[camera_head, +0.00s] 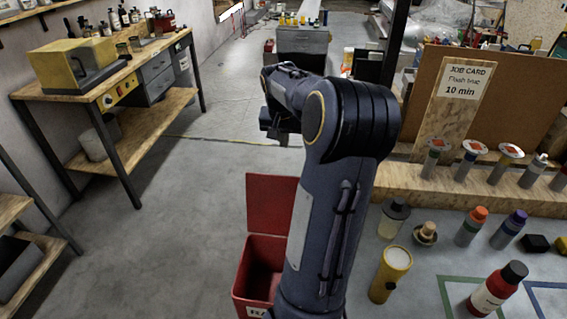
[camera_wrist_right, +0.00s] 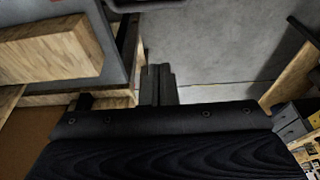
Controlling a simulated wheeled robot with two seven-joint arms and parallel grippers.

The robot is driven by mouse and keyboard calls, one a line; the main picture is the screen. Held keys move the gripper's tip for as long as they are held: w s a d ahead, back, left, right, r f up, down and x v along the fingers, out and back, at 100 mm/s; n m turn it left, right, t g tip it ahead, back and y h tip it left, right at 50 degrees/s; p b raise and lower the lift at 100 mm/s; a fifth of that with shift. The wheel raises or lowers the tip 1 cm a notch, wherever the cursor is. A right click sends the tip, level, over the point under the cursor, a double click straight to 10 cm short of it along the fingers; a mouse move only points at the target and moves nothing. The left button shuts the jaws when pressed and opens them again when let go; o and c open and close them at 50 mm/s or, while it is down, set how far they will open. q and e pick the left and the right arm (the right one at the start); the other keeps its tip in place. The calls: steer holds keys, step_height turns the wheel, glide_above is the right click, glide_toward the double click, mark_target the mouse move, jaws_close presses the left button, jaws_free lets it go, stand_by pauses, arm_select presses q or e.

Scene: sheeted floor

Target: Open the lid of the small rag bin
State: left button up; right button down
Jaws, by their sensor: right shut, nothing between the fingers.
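The small red rag bin (camera_head: 246,283) stands on the floor at the lower middle of the head view, left of my right arm. Its red lid (camera_head: 270,205) stands upright at the back, so the bin is open and its dark inside shows. My arm hides the right side of the bin and lid. My right gripper (camera_head: 283,139) is beyond the lid in the picture, apart from it and empty. In the right wrist view its fingers (camera_wrist_right: 158,85) are together. My left gripper is in no view.
A workbench with bottles, a yellow flashlight-like cylinder (camera_head: 390,273) and a red bottle (camera_head: 497,290) is at right. A job card (camera_head: 464,80) stands behind it. A wooden bench (camera_head: 140,118) stands at left. The grey floor between is clear.

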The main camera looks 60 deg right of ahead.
step_height(320, 180, down, 9)
steer(key=a+p, duration=0.1)
steer(key=p, duration=0.1)
steer(key=shift+s+p, duration=0.25)
steer(key=shift+p, duration=0.1)
steer(key=shift+a, duration=0.1)
steer(key=b, duration=0.2)
steer(key=a+b, duration=0.1)
steer(key=b, duration=0.1)
steer(key=shift+s+a+h, duration=0.2)
steer(key=shift+s+h, duration=0.05)
steer(key=shift+h, duration=0.05)
steer(key=shift+s+a+r+b, duration=0.3)
steer(key=shift+a+r+b, duration=0.1)
steer(key=shift+a, duration=0.2)
steer(key=shift+s+a+r+b, duration=0.3)
steer(key=shift+a+r, duration=0.1)
steer(key=shift+a, duration=0.2)
steer(key=shift+r, duration=0.1)
